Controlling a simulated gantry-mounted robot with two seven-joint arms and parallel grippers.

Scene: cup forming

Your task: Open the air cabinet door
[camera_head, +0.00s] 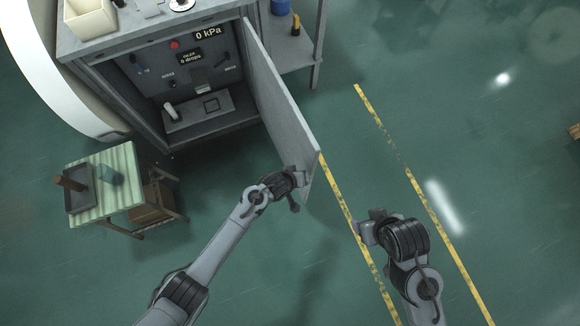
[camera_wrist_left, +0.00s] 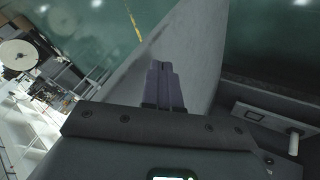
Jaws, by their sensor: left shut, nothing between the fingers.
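The grey air cabinet (camera_head: 150,100) stands at the top left of the head view. Its door (camera_head: 280,105) is swung well out from the front, hinged at the cabinet's right side. My left gripper (camera_head: 303,179) is at the door's inner face, near its free edge; whether it touches is hard to tell. In the left wrist view its fingers (camera_wrist_left: 164,85) are together and empty, in front of the pale door panel (camera_wrist_left: 195,50). My right gripper (camera_head: 368,230) is over the floor to the right of the door, its finger gap not clear.
Inside the cabinet is a shelf with a white cylinder (camera_head: 170,111), below a panel with a 0 kPa display (camera_head: 208,34). A small table (camera_head: 125,155) with a dark tray (camera_head: 80,200) stands at the left.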

